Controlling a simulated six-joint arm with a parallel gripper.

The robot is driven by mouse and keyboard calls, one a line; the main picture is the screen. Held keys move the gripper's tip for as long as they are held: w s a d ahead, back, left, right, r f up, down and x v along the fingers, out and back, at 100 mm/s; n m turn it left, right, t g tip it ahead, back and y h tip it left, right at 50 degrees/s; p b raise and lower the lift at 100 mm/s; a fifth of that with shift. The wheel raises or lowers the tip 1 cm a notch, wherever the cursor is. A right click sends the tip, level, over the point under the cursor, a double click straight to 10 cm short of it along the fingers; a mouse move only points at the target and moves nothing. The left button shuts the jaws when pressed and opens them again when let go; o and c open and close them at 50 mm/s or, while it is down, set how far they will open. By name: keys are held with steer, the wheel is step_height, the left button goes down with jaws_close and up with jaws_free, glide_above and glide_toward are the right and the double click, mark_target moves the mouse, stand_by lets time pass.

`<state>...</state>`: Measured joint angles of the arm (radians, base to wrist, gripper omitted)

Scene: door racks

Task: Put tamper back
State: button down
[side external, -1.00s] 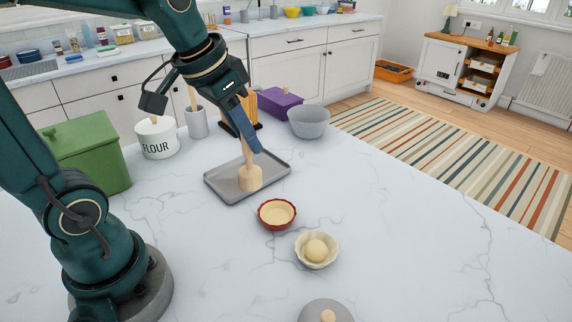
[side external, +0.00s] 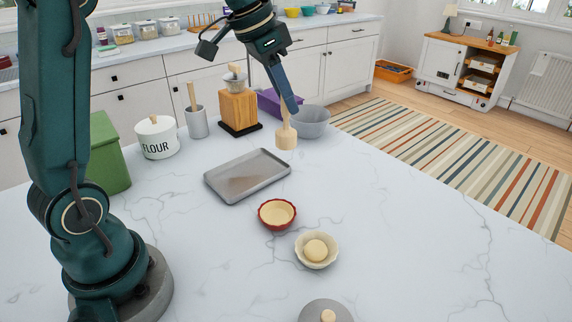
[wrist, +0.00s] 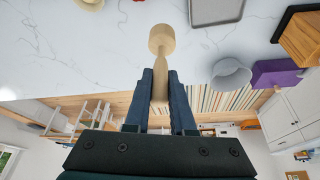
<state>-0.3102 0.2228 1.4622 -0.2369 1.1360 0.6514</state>
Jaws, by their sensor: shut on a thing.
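The wooden tamper (side external: 286,138) is pale, with a thin handle and a wider round head pointing down. My gripper (side external: 290,108) is shut on its handle and holds it up above the counter, just in front of the grey bowl. In the wrist view the tamper (wrist: 162,40) sticks out from between the fingers (wrist: 160,85), its head toward the top of the picture. The grey metal tray (side external: 247,176) lies empty to the left of the tamper. The red tart dish (side external: 277,213) and the cream bowl with a dough ball (side external: 317,250) stand nearer the camera.
The grey bowl (side external: 311,122) and purple box (side external: 269,102) stand close behind my gripper. A wooden block (side external: 239,107), a grey crock (side external: 196,122), a flour canister (side external: 157,137) and a green bin (side external: 108,155) line the back left. The right counter is clear.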

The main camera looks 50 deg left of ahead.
steer(key=w+d+f, duration=0.3)
steer(key=d+f, duration=0.2)
steer(key=f, duration=0.1)
steer(key=w+d+f, duration=0.2)
steer(key=d+f, duration=0.2)
steer(key=f, duration=0.3)
steer(key=shift+w+d, duration=0.35)
steer(key=shift+w, duration=0.05)
steer(key=shift+f, duration=0.1)
steer(key=c, duration=0.8)
jaws_free()
steer(key=shift+o, duration=0.2)
